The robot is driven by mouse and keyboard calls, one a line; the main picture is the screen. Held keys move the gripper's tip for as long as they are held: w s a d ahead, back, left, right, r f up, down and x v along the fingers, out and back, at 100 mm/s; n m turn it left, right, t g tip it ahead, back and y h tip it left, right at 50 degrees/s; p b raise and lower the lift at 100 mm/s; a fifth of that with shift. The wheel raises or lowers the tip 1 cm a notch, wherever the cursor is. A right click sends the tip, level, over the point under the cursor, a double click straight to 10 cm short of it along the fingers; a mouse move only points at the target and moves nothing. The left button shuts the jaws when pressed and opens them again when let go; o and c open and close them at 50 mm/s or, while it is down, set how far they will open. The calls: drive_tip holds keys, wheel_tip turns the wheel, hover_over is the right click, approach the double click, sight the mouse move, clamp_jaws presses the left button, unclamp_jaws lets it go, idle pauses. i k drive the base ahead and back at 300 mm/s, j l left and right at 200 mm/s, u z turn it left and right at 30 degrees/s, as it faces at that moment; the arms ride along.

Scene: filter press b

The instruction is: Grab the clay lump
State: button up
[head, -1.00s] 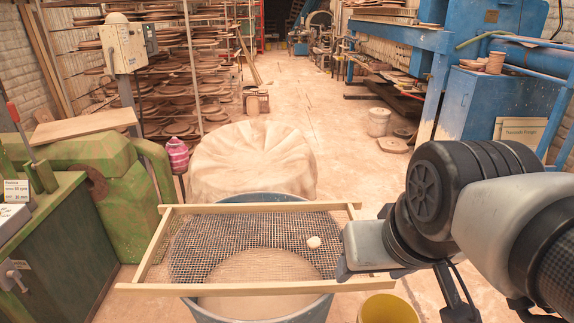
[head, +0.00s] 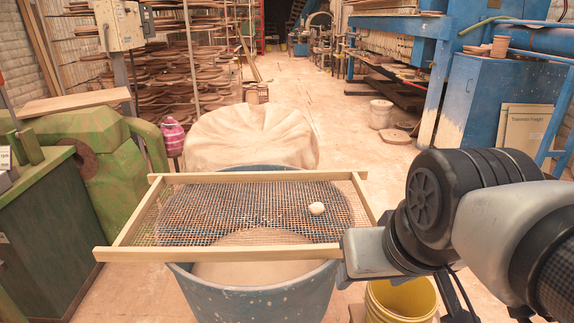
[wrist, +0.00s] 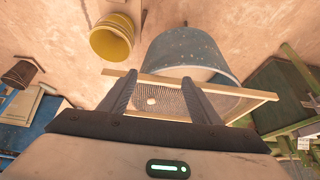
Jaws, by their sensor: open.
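The clay lump (head: 317,208) is small, pale and rounded. It lies on the wire mesh of a wooden-framed sieve (head: 225,252), right of the middle. In the wrist view the clay lump (wrist: 151,101) shows between the two fingers of my gripper (wrist: 160,78), apart from both. My gripper is open and empty. In the head view its grey body is at the sieve's near right corner, and its fingers cannot be made out. The sieve rests across a blue tub (head: 250,290).
A yellow bucket (head: 402,300) stands on the floor right of the tub. A cloth-covered round form (head: 250,138) stands behind it. A green machine (head: 85,165) is at left, a blue press frame (head: 432,95) at right. Open floor (head: 340,125) runs down the middle.

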sight(317, 208)
drive_tip(key=j+z, duration=0.75)
drive_tip(key=i, duration=0.05)
